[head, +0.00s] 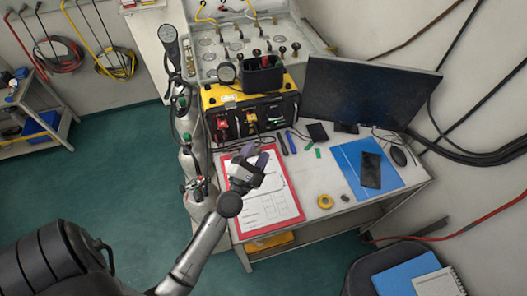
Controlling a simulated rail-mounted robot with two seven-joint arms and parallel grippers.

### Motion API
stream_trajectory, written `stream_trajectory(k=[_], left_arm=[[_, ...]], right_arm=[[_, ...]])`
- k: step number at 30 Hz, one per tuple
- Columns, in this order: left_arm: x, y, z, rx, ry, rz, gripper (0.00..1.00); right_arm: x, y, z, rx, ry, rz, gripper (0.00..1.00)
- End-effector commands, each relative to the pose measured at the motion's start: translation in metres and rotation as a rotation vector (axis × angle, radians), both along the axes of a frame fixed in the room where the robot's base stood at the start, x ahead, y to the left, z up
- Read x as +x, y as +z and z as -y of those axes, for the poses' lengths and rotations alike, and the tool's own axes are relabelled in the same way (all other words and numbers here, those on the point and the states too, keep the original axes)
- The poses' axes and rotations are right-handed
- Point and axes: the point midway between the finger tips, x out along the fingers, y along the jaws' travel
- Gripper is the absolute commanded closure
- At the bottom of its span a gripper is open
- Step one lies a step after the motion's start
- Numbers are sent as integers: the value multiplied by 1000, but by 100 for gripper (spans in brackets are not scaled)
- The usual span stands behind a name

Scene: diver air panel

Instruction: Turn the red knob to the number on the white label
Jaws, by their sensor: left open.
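The red knob (222,124) sits at the left of the black front of a yellow-and-black box (290,107) on the table. A yellow knob (251,118) is to its right on the same front. I cannot make out which label is the white one, nor any number or the knob's pointer. My left gripper (255,157) is open and empty, above the red clipboard, in front of the box and below right of the red knob, apart from it. My right gripper is not in view.
A red clipboard (297,218) with papers lies under my left gripper. A monitor (365,92), blue folder (350,155), phone (371,170) and yellow tape roll (325,201) are to the right. Tall cylinders (190,160) with hoses stand at the table's left side.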

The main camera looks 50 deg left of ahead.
Motion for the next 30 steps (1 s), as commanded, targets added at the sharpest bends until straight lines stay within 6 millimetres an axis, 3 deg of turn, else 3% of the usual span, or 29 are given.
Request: stream_trajectory(k=[3, 12, 30], left_arm=[[-1, 12, 13, 95, -51, -42, 49], [-2, 20, 32, 231, -120, -101, 49], [-2, 20, 34, 249, -129, -108, 49]], right_arm=[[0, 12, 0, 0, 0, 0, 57], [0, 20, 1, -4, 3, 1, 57], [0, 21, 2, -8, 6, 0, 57]])
